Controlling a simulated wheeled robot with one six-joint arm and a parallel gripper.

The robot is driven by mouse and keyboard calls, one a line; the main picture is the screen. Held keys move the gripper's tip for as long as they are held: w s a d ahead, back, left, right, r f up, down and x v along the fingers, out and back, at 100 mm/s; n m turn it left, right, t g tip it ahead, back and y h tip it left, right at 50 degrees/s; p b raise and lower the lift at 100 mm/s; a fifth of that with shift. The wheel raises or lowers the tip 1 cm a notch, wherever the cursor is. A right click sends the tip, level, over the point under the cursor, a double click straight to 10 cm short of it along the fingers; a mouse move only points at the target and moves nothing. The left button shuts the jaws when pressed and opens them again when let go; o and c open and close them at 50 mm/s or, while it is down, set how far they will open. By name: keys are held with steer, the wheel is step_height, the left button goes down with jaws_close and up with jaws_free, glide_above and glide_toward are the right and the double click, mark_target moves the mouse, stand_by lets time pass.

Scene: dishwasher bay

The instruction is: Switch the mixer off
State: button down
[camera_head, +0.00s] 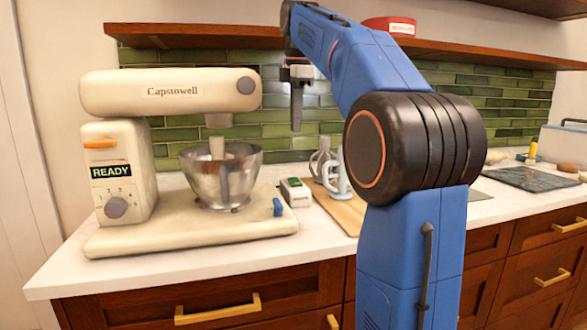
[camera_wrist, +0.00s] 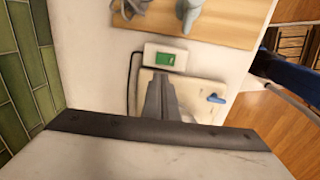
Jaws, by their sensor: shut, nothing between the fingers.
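The cream mixer (camera_head: 160,92) stands on the counter at the left in the head view, its head lowered over a steel bowl (camera_head: 222,178). Its column has an orange lever (camera_head: 100,144), a display reading READY (camera_head: 111,171) and a grey dial (camera_head: 116,207). A blue lever (camera_head: 277,207) sits at the right front of its base; it also shows in the wrist view (camera_wrist: 216,98). My gripper (camera_head: 296,128) is shut and empty, pointing down in the air to the right of the mixer head. Its fingers (camera_wrist: 160,80) overlap the base in the wrist view.
A small white device with a green screen (camera_wrist: 165,59) lies beside the base. A wooden board (camera_head: 345,214) with a whisk (camera_head: 320,160) and another attachment is to its right. A wooden shelf (camera_head: 200,36) runs above. A dark board (camera_head: 530,178) lies far right.

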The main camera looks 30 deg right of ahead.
mark_target(295, 181)
steer(key=shift+f, duration=0.1)
steer(key=f, duration=0.4)
steer(key=w+f, duration=0.1)
steer(key=f, duration=0.8)
steer(key=shift+w+d+f, duration=0.25)
steer(key=shift+w+f, duration=0.05)
steer(key=shift+f, duration=0.1)
steer(key=shift+w+f, duration=0.1)
steer(key=shift+f, duration=0.15)
steer(key=shift+s, duration=0.2)
steer(key=shift+s+a+r, duration=0.2)
steer(key=shift+s, duration=0.4)
steer(key=shift+r, duration=0.1)
